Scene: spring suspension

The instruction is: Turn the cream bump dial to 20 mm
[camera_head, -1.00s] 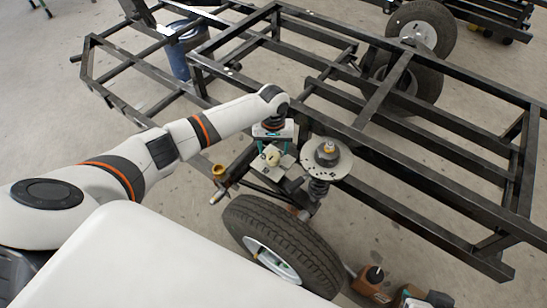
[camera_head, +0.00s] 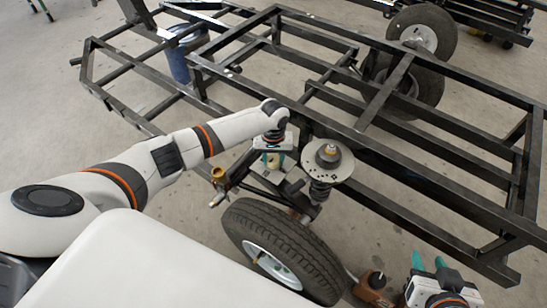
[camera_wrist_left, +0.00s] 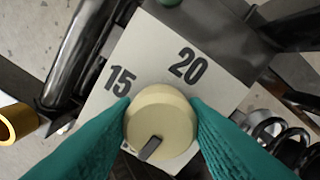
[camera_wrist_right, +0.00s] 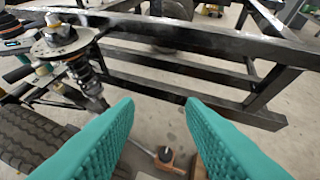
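The cream bump dial (camera_wrist_left: 160,118) sits on a pale plate (camera_wrist_left: 215,85) printed with 15 and 20 in the left wrist view. Its dark pointer mark is at the lower left of its face, away from both numbers. My left gripper (camera_wrist_left: 160,100) is open, with its teal fingers on either side of the dial; whether they touch it I cannot tell. In the head view my left gripper (camera_head: 272,160) is over the dial, which is largely hidden there. My right gripper (camera_head: 430,262) is open and empty at the lower right; it also shows in the right wrist view (camera_wrist_right: 160,98).
A spring strut with a round top plate (camera_head: 327,163) stands right of the dial. A tyre (camera_head: 285,245) is below it. A black frame (camera_head: 400,170) spans the back. A brass-coloured ring (camera_wrist_left: 18,122) is left of the plate. A brown-orange object (camera_wrist_right: 165,155) lies on the floor.

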